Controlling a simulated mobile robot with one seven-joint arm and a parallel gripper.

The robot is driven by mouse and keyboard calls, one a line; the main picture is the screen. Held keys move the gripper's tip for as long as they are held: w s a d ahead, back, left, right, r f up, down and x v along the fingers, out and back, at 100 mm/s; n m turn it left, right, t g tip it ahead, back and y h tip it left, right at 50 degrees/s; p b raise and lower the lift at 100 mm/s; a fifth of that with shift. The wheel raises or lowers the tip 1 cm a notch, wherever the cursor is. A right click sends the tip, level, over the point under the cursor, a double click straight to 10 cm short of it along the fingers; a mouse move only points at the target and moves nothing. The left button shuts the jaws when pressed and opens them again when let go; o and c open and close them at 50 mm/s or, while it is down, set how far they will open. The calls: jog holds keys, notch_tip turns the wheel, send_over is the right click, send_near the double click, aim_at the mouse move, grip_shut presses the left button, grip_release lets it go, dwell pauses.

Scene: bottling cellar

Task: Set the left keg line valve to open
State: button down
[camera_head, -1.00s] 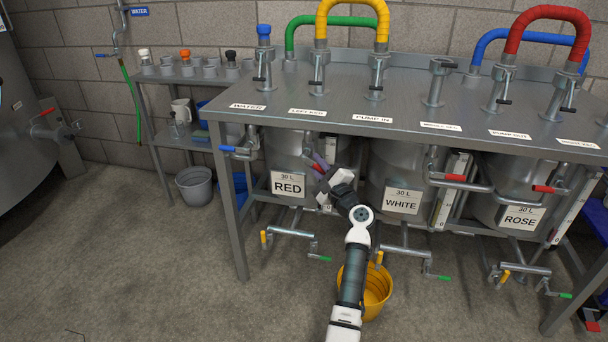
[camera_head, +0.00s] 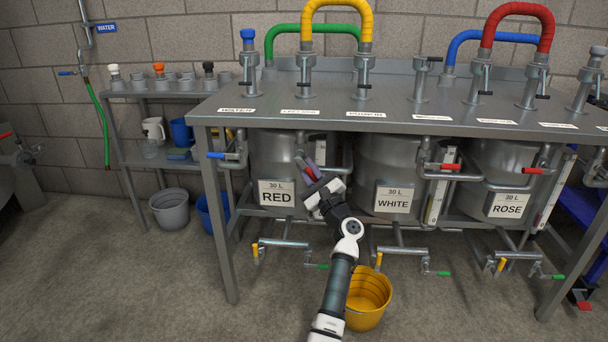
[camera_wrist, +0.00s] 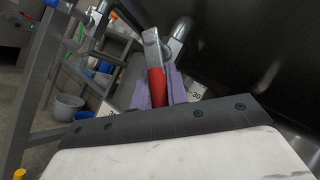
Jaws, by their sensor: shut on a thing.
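The left keg line valve has a red handle (camera_wrist: 157,87) on a grey metal lever, seen close up in the wrist view. My gripper (camera_wrist: 160,88) is shut on this handle, with a purple finger on either side of it. In the head view my gripper (camera_head: 311,168) is under the bench front, between the keg signed RED (camera_head: 262,150) and the keg signed WHITE (camera_head: 386,165). The sign for the left keg line (camera_head: 299,112) is on the bench edge above. The valve body is partly hidden, and I cannot tell its exact setting.
The steel bench (camera_head: 400,95) overhangs my gripper. Other red-handled valves (camera_head: 449,166) are to the right, and a blue-handled one (camera_head: 216,156) is to the left. A yellow bucket (camera_head: 366,305) stands below my arm. The floor at the left front is clear.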

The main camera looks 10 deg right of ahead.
jog(key=shift+a+f+m+t, duration=0.1)
jog(key=shift+m+t, duration=0.2)
dwell(0.4)
jog(key=c, duration=1.4)
grip_release()
jog(key=shift+s+f+b, duration=0.1)
jog(key=shift+s+b, duration=0.05)
jog(key=shift+b, duration=0.15)
